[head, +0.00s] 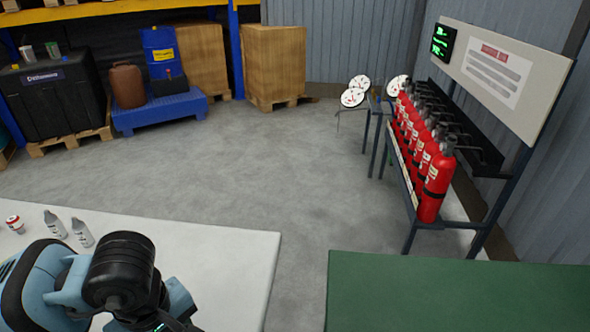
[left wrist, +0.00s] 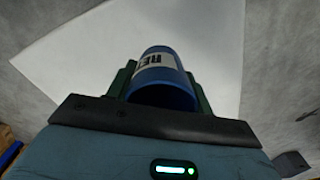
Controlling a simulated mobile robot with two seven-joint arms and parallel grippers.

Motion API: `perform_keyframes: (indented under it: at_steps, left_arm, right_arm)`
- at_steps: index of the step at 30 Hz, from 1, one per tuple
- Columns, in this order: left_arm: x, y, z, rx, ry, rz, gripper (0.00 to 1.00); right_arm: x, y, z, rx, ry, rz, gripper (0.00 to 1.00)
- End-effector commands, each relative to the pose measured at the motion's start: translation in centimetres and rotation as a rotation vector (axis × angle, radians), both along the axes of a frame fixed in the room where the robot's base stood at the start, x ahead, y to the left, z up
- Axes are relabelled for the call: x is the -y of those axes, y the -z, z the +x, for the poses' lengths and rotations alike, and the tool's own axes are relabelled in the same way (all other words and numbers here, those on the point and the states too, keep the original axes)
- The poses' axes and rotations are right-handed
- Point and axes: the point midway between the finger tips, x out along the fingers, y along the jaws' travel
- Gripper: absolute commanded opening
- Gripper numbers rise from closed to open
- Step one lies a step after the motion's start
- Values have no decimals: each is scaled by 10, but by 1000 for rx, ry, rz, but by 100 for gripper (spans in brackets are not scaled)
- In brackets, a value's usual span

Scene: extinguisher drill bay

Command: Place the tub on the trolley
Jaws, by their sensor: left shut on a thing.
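The blue tub (left wrist: 163,77) with a white lettered label is in the left wrist view, between the two green fingers of my left gripper (left wrist: 160,68). The gripper is shut on it, with a white surface beyond. In the head view my left arm shows at the lower left, over the white table, and the tub is not visible there. A green flat top (head: 460,295) is at the lower right in the head view; I cannot tell whether it is the trolley. My right gripper is in neither view.
The white table (head: 215,245) carries small grey bottles (head: 82,232) and a red-and-white item (head: 15,224). A gap of floor separates it from the green top. A rack of red extinguishers (head: 435,185) stands at the right. Open grey floor (head: 240,150) lies beyond.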

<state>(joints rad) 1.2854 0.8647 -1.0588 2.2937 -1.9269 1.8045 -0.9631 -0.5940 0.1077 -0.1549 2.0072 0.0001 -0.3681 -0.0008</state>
Motion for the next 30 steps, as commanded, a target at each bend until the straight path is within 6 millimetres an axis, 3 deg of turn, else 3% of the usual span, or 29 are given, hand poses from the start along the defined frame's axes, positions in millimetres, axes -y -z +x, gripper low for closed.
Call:
perform_keyframes:
  at_steps: [9, 15, 21, 30]
  left_arm:
    - [-4, -15, 12, 3, 548, 9, 24]
    - [-6, -22, 16, 1, 796, 9, 24]
    - [-6, -24, 18, 1, 900, 9, 24]
    - [-6, -24, 18, 1, 909, 10, 24]
  right_arm:
    - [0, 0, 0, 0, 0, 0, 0]
    - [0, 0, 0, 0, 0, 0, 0]
    - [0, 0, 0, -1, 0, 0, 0]
    - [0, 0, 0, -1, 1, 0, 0]
